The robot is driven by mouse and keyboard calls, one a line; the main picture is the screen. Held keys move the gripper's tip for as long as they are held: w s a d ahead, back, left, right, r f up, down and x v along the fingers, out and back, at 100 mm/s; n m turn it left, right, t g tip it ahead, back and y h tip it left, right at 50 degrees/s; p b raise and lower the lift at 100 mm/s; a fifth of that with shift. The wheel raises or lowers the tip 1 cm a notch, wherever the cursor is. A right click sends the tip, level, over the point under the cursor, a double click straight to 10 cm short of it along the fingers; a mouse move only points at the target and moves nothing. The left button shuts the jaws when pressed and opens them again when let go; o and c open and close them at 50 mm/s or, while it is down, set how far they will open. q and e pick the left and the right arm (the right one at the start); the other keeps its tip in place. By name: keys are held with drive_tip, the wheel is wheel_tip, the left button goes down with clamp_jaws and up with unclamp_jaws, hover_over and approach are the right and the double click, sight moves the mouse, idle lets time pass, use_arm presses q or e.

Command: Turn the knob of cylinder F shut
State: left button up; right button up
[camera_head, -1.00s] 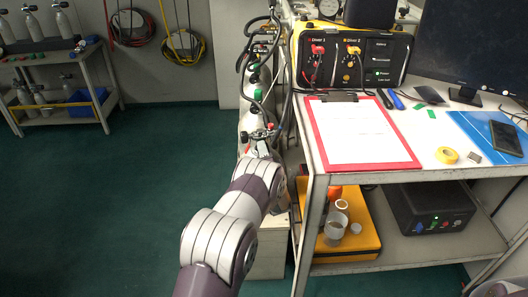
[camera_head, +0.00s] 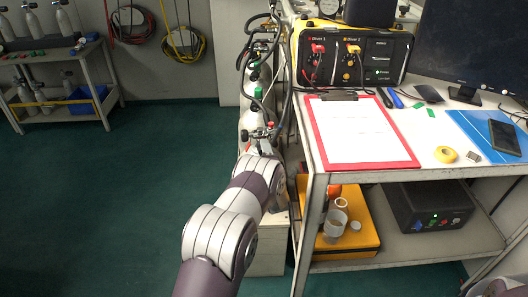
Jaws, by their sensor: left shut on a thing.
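A row of pale gas cylinders (camera_head: 249,121) stands along the left side of the workbench, with valves, hoses and small green and red knobs on top. I cannot read any letters on them, so I cannot tell by label which is cylinder F. My left arm reaches to the nearest cylinder's valve. My left gripper (camera_head: 262,143) is at that valve, just below a red knob (camera_head: 270,125), and is shut on a knob there. My own wrist hides most of the fingers and what they hold. My right gripper is out of view.
The workbench (camera_head: 318,174) edge is close on the right of my left arm, with a red clipboard (camera_head: 412,163) on top. A yellow-framed diver panel (camera_head: 299,52) stands behind it. Black hoses hang beside the cylinders. The green floor on the left is clear.

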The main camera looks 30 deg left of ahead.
use_arm(q)
drive_tip(key=shift+f, duration=0.15)
drive_tip(key=o, duration=1.1)
drive_tip(key=shift+c, duration=0.2)
drive_tip(key=shift+s+d, duration=0.15)
drive_tip(key=shift+s, duration=0.05)
drive_tip(key=p+v, duration=0.2)
drive_tip(key=v, duration=1)
drive_tip(key=shift+s, duration=0.15)
